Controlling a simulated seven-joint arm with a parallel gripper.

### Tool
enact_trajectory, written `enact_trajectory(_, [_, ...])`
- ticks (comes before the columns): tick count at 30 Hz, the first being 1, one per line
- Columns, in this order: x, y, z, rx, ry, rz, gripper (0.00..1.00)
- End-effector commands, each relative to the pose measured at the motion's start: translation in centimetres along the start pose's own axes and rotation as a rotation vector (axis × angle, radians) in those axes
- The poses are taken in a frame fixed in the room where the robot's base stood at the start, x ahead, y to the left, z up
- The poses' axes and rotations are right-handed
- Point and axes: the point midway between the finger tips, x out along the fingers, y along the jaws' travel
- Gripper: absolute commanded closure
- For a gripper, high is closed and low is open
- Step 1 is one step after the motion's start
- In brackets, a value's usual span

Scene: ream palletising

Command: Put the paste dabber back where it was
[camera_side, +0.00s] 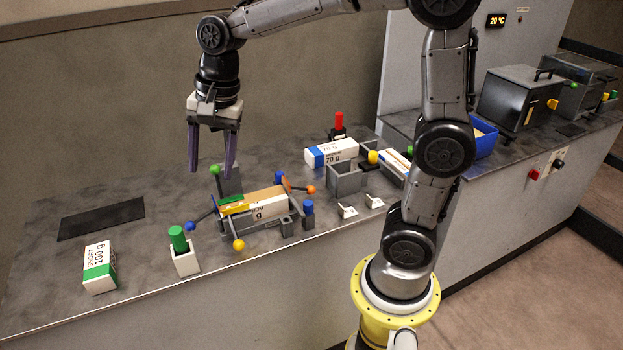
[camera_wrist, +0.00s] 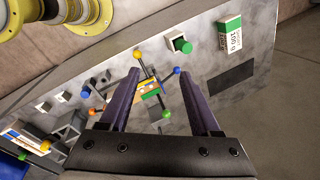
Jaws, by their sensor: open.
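A green-topped peg (camera_side: 178,236), possibly the paste dabber, stands upright in a white square holder (camera_side: 186,262) near the table's front edge. In the wrist view the green peg (camera_wrist: 182,45) shows near the top. Its lower part is hidden in the holder, and I cannot tell for sure that it is the dabber. A blue-topped piece (camera_side: 308,209) stands right of the grey fixture, and a red-topped one (camera_side: 339,120) stands at the back. My gripper (camera_side: 211,173) is open and empty, above the fixture and pointing down; its fingers also show in the wrist view (camera_wrist: 158,73).
The grey fixture (camera_side: 283,229) with coloured ball-ended levers holds a pack (camera_side: 268,208). A green-and-white 100 g pack (camera_side: 100,267) lies at left, near a dark mat (camera_side: 101,218). A blue-and-white 70 g pack (camera_side: 332,152) and grey bin (camera_side: 345,178) are at right. Table left of the fixture is mostly clear.

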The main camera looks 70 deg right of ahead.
Motion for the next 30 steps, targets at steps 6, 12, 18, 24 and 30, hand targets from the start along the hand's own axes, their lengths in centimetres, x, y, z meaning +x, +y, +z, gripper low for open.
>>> enact_trajectory(6, [-3.8, 9.0, 1.7, -0.597, 0.114, -0.094, 0.36])
enact_trajectory(12, [-3.8, 15.5, 2.8, -1.047, 0.231, -0.114, 0.36])
enact_trajectory(18, [-3.1, 18.2, 3.2, -1.262, 0.294, -0.106, 0.36])
enact_trajectory(24, [-3.0, 18.5, 3.2, -1.289, 0.298, -0.102, 0.36])
enact_trajectory(30, [-3.0, 18.4, 3.2, -1.286, 0.297, -0.103, 0.36])
